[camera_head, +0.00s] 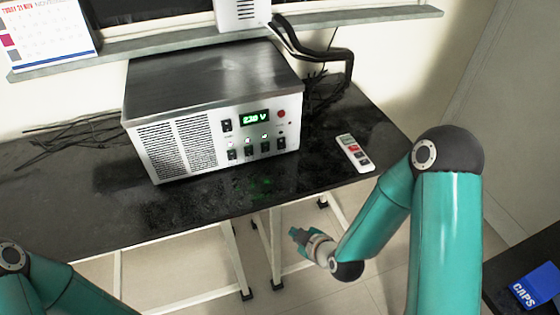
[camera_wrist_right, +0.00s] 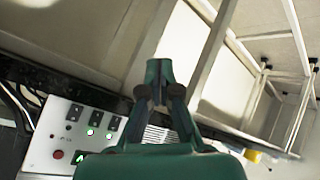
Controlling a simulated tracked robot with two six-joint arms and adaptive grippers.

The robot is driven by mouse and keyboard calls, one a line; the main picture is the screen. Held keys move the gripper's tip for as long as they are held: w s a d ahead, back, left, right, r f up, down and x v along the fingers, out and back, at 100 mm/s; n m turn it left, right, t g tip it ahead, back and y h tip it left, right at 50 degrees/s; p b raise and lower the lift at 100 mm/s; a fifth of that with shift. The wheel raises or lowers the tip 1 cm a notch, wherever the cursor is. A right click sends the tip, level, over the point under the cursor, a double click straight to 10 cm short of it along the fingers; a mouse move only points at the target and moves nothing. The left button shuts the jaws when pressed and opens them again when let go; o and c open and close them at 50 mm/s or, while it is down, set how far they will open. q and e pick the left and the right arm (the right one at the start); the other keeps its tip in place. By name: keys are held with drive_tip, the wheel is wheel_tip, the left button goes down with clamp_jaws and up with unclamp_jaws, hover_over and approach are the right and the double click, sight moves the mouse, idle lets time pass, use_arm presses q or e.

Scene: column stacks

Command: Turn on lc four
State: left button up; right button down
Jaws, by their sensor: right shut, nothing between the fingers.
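A white power unit (camera_head: 180,150) with a dark metal top stands on the black table. Its front has a green display (camera_head: 254,117), a red round button (camera_head: 281,113) and a row of dark switches (camera_head: 265,147) with small lamps above them. The labels are too small to read. My right gripper (camera_head: 297,233) is shut and empty, in front of and below the table edge, apart from the panel. In the right wrist view the gripper (camera_wrist_right: 158,75) hides part of the upside-down panel (camera_wrist_right: 45,140). My left gripper is out of view.
A white remote (camera_head: 354,153) lies on the black table (camera_head: 80,200) right of the unit. Black cables (camera_head: 325,95) run behind it. A calendar (camera_head: 45,38) stands on the sill. A blue CAPS box (camera_head: 537,287) sits at lower right.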

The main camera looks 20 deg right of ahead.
drive_tip(key=w+r+n+t, duration=0.1)
drive_tip(key=r, duration=0.1)
drive_tip(key=w+d+r+n+t+b, duration=0.1)
drive_tip(key=r+n, duration=0.1)
drive_tip(key=w+r+n+t, duration=0.2)
drive_tip(key=shift+w+d+r+h, duration=0.1)
drive_tip(key=shift+d+r+h, duration=0.1)
drive_tip(key=shift+d+h, duration=0.2)
use_arm(q)
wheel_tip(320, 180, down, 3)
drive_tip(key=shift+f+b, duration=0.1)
drive_tip(key=shift+b, duration=0.5)
use_arm(e)
wheel_tip(320, 180, up, 6)
drive_tip(key=w+d+n+t, duration=0.1)
drive_tip(key=n+t, duration=0.2)
drive_tip(key=n, duration=0.1)
drive_tip(key=shift+w+d+r+h, duration=0.2)
drive_tip(key=shift+w+d+h, duration=0.05)
drive_tip(key=shift+h, duration=0.15)
drive_tip(key=p, duration=0.2)
approach(281, 149)
drive_tip(key=w, duration=0.7)
drive_tip(key=shift+w+a+f, duration=0.1)
drive_tip(key=shift+f, duration=0.3)
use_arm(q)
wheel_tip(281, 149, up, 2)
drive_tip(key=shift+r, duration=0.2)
